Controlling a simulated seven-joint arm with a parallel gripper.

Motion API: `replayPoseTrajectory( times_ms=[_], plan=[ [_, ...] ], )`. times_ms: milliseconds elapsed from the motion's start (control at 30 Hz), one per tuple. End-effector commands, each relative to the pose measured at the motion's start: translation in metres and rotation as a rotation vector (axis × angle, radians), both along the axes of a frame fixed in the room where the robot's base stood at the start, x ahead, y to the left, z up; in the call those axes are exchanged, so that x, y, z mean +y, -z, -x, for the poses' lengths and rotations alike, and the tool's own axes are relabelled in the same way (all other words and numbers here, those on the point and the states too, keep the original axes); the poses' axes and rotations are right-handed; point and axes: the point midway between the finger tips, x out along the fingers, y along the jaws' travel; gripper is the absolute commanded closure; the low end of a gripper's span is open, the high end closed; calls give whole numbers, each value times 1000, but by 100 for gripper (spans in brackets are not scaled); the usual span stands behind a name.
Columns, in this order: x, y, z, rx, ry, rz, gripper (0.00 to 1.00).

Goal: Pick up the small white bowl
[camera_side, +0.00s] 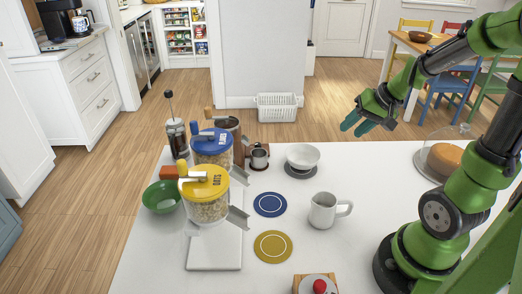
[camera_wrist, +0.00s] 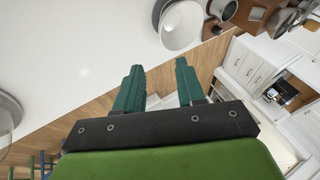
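The small white bowl (camera_side: 303,155) stands on a grey round coaster (camera_side: 299,172) near the back edge of the white table, and its inside looks empty. In the wrist view the bowl (camera_wrist: 182,27) shows at the top, beyond my fingertips. My gripper (camera_side: 359,124) is up in the air to the right of the bowl and higher than it, apart from it. In the wrist view its two teal fingers (camera_wrist: 158,68) are spread with nothing between them.
Left of the bowl stand a blue-lidded dispenser (camera_side: 211,148), a yellow-lidded dispenser (camera_side: 205,195) and a French press (camera_side: 177,138). A white mug (camera_side: 325,211) is in front of the bowl. A glass-domed cake (camera_side: 445,158) is at right. Table between bowl and dome is clear.

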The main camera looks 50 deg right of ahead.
Motion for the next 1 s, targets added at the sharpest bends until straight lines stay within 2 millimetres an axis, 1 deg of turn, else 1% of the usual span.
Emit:
replayPoseTrajectory(
  times_ms=[67, 167, 500, 700, 833, 1000],
  plan=[
    [-1, -3, -4, -21, -38, 31, 61],
    [0, 2, -7, -23, -67, 48, 61],
    [4, 53, -38, -18, -71, 48, 61],
    [6, 80, -54, -19, -70, 48, 61],
    [6, 91, -62, -21, -71, 50, 61],
    [6, 97, -66, -23, -70, 50, 61]
  ],
)
